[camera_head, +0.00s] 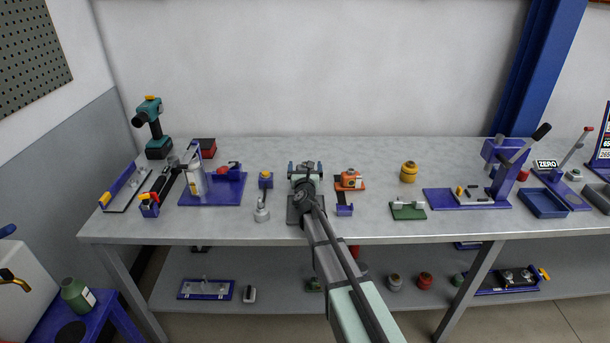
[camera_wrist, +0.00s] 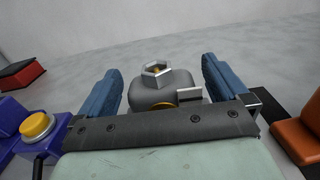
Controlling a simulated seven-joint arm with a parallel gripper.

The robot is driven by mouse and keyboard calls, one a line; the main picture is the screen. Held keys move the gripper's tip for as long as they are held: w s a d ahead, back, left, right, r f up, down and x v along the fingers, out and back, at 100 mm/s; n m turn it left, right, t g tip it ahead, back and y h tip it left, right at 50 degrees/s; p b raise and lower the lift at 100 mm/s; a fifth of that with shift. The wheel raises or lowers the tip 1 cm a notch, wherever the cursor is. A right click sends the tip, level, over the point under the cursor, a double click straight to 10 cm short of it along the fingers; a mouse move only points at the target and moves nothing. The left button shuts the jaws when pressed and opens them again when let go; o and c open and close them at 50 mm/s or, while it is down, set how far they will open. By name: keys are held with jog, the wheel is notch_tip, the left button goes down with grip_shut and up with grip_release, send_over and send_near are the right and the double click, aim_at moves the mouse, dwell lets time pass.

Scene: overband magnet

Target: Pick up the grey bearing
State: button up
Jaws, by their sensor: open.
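My gripper (camera_head: 305,170) is open above the middle of the bench, with its arm reaching in from the front. In the wrist view its two blue fingers (camera_wrist: 161,70) stand wide apart.
A blue block with a yellow button (camera_wrist: 37,127) is left of my gripper; an orange device (camera_head: 351,179) is right. A grey piece with a rod (camera_head: 262,212) stands at front left. A green fixture (camera_head: 408,211) is further right. The bench behind is clear.

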jog(key=c, duration=1.5)
